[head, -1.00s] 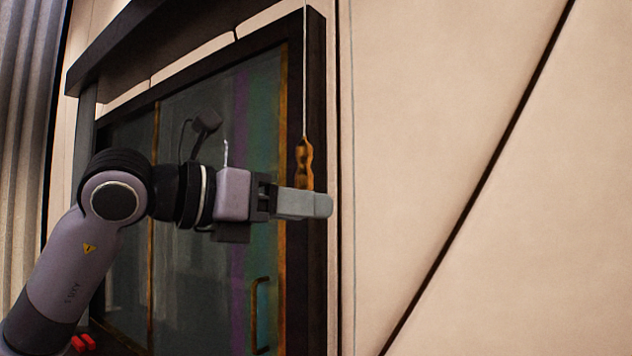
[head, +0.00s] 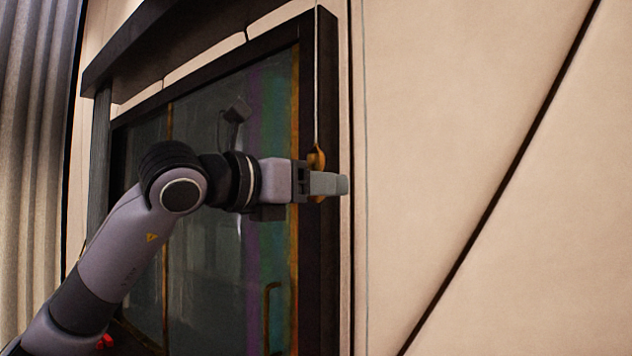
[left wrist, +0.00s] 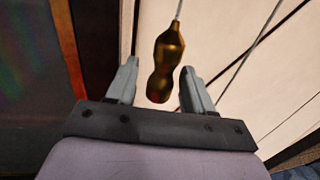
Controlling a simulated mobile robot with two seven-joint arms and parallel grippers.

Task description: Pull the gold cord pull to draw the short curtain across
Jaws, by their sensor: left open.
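The gold cord pull (head: 317,157) hangs on a thin pale cord in front of the dark right frame of the video wall. In the head view my left gripper (head: 330,184) covers most of it. In the left wrist view the gold pull (left wrist: 166,62) hangs between the two open fingers of the left gripper (left wrist: 160,85), with a gap visible on each side. The fingers do not appear to touch it. The short curtain cannot be made out for certain; a grey pleated curtain (head: 35,150) hangs at the far left. My right gripper is out of view.
The dark glossy screen (head: 215,240) stands behind my left arm, with a thick dark frame and a ledge (head: 150,40) above. A curved handle-like bar (head: 267,315) shows low on it. Beige wall panels (head: 450,150) fill the right side, apparently clear.

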